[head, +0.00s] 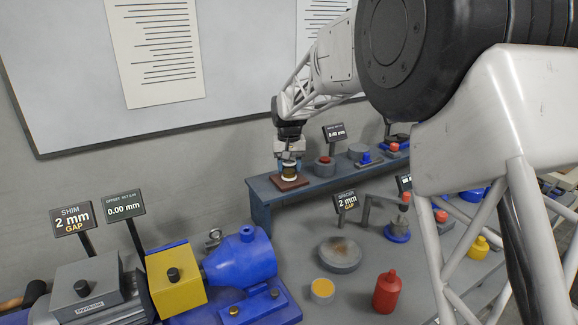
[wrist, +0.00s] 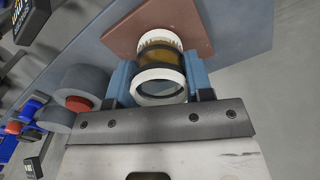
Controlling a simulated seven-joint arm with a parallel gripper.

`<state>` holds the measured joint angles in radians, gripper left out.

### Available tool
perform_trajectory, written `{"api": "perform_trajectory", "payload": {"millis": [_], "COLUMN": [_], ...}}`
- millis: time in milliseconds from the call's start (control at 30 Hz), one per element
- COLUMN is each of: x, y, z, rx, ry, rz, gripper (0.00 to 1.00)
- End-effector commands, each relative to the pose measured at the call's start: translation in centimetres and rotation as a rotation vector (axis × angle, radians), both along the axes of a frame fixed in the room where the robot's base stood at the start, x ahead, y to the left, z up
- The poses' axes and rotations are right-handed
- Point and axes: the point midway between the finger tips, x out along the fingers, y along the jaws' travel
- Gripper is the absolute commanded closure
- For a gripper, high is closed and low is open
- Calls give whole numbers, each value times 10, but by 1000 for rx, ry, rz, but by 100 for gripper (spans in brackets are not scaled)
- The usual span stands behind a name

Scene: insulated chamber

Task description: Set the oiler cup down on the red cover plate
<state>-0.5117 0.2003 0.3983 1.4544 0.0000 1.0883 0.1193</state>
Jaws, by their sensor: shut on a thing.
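The oiler cup (wrist: 162,67) is an amber cylinder with white rims and a dark band. My gripper (wrist: 160,80) is shut on it, with a blue finger on each side. The red cover plate (wrist: 195,22) is a flat brownish-red square behind the cup in the wrist view. In the head view the plate (head: 302,182) lies on the left end of the raised shelf, and my gripper (head: 290,164) holds the cup (head: 289,177) upright over it. I cannot tell whether the cup's base touches the plate; part of the cup is hidden by the fingers.
The blue-grey shelf (head: 262,188) carries a grey cylinder with a red top (head: 325,167) to the right of the plate. On the bench below stand a blue motor-like housing (head: 240,262), a round grey disc (head: 340,253) and a red bottle (head: 387,292). A wall is behind.

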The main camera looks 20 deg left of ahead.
Motion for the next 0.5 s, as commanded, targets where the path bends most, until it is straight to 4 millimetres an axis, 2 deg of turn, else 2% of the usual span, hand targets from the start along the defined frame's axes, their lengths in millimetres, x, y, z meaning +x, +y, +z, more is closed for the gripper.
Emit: {"api": "perform_trajectory", "payload": {"millis": [100,133,267,300,500], "x": [0,0,0,0,0], "y": [0,0,0,0,0], "z": [-2,-3,-3,-3,-2], "rx": [0,0,0,0,0], "ry": [0,1,1,1,0], "rz": [0,0,0,0,0], "gripper": [85,50,30,27,27]}}
